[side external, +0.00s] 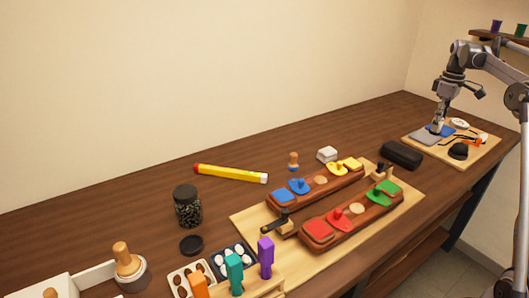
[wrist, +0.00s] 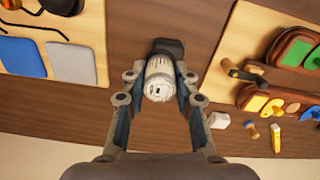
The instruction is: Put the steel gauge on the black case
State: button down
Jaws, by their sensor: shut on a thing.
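The steel gauge (wrist: 159,80) is a pale grey cylinder with a small dark mark on its end. My gripper (wrist: 160,88) is shut on it, one finger on each side. In the side view my gripper (side external: 437,129) appears in front of the board with the pads, and the gauge is too small to make out clearly. The black case (side external: 401,154) lies on the table between the two boards. It also shows in the wrist view (wrist: 168,46), just beyond the gauge and partly hidden by it. The gap between gauge and case cannot be told.
A board (side external: 483,152) with grey and blue pads and a black dome stands at the right. A larger board (side external: 246,222) with coloured wooden blocks lies left of the case. A white block (side external: 327,154) and yellow stick (side external: 231,174) lie nearby.

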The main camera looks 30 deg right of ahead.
jog(key=w+f, duration=0.1)
jog(key=w, duration=0.1)
jog(key=w+a+f, duration=0.1)
jog(key=w+f, duration=0.1)
jog(key=w, duration=0.1)
jog(key=w+a+f, duration=0.1)
jog(key=w, duration=0.1)
jog(key=shift+w+a+f, duration=0.25)
jog(key=shift+w+f, duration=0.05)
jog(key=shift+f, duration=2.15)
jog(key=shift+f, duration=0.15)
jog(key=c, duration=1)
grip_release()
